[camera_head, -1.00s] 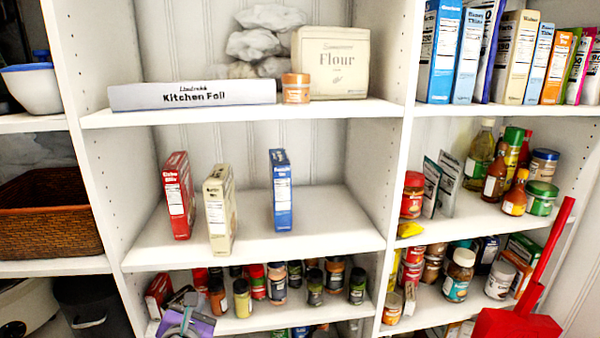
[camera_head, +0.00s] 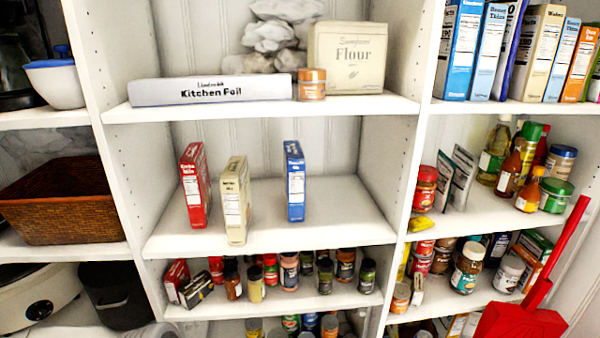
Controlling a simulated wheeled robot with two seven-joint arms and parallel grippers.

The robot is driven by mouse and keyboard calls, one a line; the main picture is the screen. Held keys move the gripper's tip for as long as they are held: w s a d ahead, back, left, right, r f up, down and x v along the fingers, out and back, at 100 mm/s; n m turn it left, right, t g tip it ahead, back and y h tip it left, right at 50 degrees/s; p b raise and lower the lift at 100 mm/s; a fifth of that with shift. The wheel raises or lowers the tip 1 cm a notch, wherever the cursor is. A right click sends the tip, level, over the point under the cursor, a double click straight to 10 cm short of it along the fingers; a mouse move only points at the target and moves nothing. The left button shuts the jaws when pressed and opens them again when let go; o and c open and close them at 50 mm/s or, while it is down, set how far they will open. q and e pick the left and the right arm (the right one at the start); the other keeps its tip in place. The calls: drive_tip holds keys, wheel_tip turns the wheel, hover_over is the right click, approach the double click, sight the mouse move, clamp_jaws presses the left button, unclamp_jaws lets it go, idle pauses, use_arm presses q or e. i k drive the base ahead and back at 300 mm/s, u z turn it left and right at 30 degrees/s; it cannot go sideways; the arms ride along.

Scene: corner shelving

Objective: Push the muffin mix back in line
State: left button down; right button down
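Three upright boxes stand on the middle shelf (camera_head: 330,225): a red box (camera_head: 195,187) at left, a cream box (camera_head: 235,200) in the middle and a blue box (camera_head: 294,182) at right. The cream box stands out toward the shelf's front edge, ahead of the other two. It appears to be the muffin mix, but its lettering is too small to read surely. Gaps separate the boxes. Neither of my grippers shows, and nothing touches the boxes.
A kitchen foil box (camera_head: 210,90), a small jar (camera_head: 312,84) and a flour bag (camera_head: 346,58) sit on the shelf above. Spice jars (camera_head: 289,270) crowd the shelf below. A red long-handled object (camera_head: 520,318) stands at lower right. The middle shelf's right part is bare.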

sight(235, 188)
drive_tip(key=z, duration=1.05)
drive_tip(key=i, duration=0.4)
drive_tip(key=u, duration=2)
